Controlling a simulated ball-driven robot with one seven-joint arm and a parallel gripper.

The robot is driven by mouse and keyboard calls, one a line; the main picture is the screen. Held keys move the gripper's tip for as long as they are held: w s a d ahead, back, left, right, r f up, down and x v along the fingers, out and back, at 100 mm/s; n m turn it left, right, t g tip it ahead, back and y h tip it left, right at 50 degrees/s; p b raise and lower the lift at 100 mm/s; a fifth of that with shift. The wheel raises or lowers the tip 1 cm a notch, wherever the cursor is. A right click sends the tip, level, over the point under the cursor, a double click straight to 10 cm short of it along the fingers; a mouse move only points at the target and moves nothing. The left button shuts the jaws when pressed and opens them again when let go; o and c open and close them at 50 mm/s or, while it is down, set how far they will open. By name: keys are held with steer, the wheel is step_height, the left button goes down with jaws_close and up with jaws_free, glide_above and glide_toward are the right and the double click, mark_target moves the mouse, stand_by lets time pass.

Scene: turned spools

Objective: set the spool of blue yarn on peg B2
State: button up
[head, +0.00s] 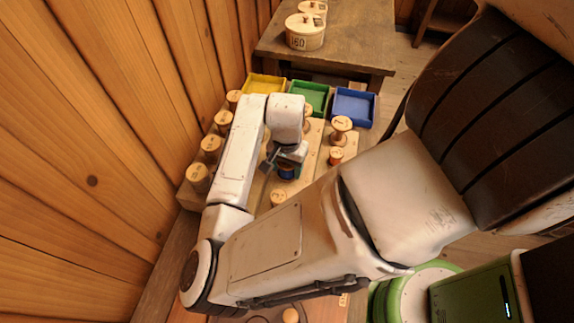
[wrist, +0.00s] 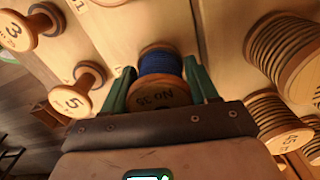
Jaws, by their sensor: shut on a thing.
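The spool of blue yarn (wrist: 160,62) is between the two green fingers of my gripper (wrist: 159,72) in the wrist view. My gripper is shut on it, and its wooden end bears "No 35". In the head view the blue yarn (head: 287,173) shows just under my gripper (head: 286,163), low over the pale boards. I cannot tell whether the spool touches the board below. Peg B2 cannot be made out; my arm and the spool cover part of the boards.
Spools marked 3 (wrist: 18,34) and 5 (wrist: 72,103) stand left of my gripper in the wrist view; several dark-wound spools (wrist: 285,50) are at right. Yellow (head: 265,84), green (head: 312,97) and blue (head: 354,106) trays lie behind. Several spools (head: 211,148) line the wooden wall.

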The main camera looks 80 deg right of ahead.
steer(key=shift+f+b, duration=0.4)
steer(key=shift+f, duration=0.15)
steer(key=o, duration=0.8)
steer(key=shift+c, duration=0.2)
step_height(320, 180, up, 6)
steer(key=p, duration=0.5)
steer(key=shift+r, duration=2.5)
steer(key=shift+s, duration=0.1)
